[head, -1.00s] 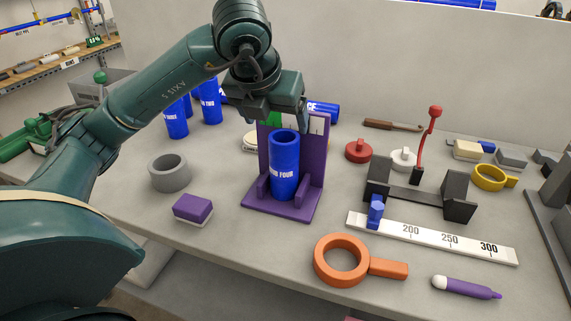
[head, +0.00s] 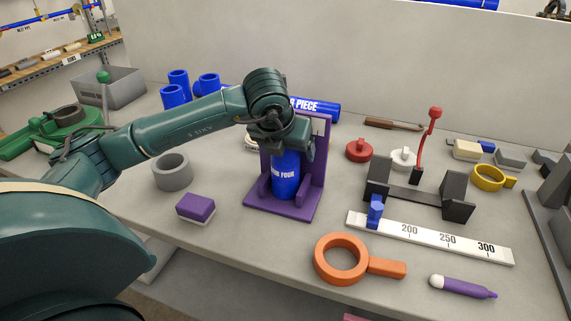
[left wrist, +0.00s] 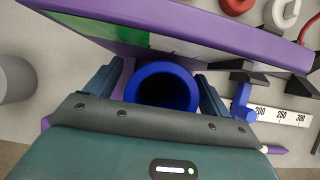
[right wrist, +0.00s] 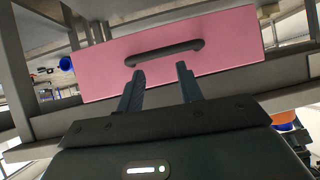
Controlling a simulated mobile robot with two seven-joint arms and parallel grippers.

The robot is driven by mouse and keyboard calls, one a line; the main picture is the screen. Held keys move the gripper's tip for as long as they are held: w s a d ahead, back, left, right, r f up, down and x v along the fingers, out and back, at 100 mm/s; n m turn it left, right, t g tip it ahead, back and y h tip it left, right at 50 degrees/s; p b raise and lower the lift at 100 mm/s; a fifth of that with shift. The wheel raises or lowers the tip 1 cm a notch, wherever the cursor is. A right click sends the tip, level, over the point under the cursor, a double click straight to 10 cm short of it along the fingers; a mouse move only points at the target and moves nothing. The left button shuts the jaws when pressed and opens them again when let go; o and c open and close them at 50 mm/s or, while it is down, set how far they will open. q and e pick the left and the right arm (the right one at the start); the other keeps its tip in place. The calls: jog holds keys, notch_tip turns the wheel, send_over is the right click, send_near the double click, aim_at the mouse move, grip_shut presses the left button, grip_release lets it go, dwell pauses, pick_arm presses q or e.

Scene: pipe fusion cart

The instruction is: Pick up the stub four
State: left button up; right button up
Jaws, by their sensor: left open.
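Stub four (head: 285,180) is a blue tube with its white label facing the front. It stands upright in the purple stand (head: 255,205) on the table. My left gripper (head: 288,152) is over its top and hides the upper end. In the left wrist view, the open end of stub four (left wrist: 165,92) shows between the two fingers of my left gripper (left wrist: 160,85), which are open on either side of it. My right gripper (right wrist: 160,85) is apart from the table things, its fingers parted and empty in front of a pink drawer front (right wrist: 185,60) with a dark handle.
A purple block (head: 195,207) and grey ring (head: 171,171) lie left of the stand. A black holder with a red lever (head: 430,145), a white ruler (head: 430,238) and an orange ring tool (head: 342,258) lie right. Other blue tubes (head: 178,85) stand behind my left arm.

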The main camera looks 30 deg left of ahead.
pick_arm(q)
jog(key=c, duration=1.2)
jog(key=shift+r, duration=0.1)
